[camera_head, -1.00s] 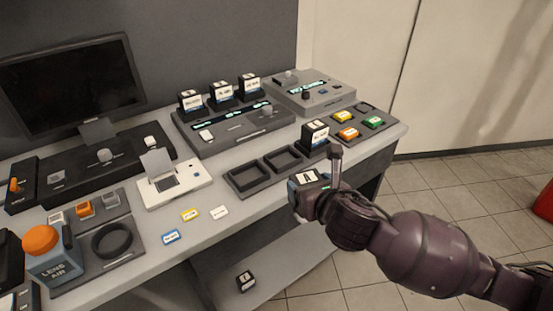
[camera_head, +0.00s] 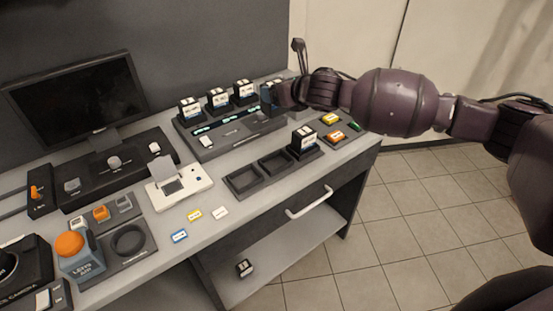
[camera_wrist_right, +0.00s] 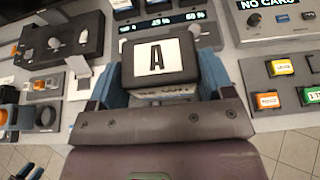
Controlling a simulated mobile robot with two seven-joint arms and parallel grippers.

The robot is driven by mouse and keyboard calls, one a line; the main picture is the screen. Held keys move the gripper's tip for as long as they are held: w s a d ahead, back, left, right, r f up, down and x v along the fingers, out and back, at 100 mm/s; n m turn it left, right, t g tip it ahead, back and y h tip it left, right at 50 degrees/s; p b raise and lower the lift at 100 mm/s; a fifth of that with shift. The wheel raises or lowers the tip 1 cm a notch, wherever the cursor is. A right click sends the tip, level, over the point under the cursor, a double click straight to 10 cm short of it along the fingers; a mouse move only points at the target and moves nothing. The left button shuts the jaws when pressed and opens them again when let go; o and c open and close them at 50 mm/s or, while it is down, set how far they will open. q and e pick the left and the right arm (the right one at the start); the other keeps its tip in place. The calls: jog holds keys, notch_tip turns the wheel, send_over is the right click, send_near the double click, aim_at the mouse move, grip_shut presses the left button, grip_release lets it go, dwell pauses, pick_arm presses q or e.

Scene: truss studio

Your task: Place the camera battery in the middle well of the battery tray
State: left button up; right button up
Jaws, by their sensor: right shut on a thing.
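In the head view my right gripper (camera_head: 272,97) is high over the back right of the desk, and the battery is mostly hidden there. The dark battery tray (camera_head: 260,173) lies lower, near the desk's front edge. Its left and middle wells are empty. A black-and-white battery (camera_head: 303,143) stands in its right well.
Behind the tray, a charger (camera_head: 232,134) holds several upright batteries. A white card reader (camera_head: 179,185) is to the left. Another battery (camera_head: 244,267) lies on the lower shelf.

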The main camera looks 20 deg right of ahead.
notch_tip(320, 180, down, 20)
jog(key=shift+a+r+b, duration=0.1)
jog(key=shift+b, duration=0.25)
dwell(0.4)
jog(key=o, duration=1.3)
jog(key=shift+s, duration=0.1)
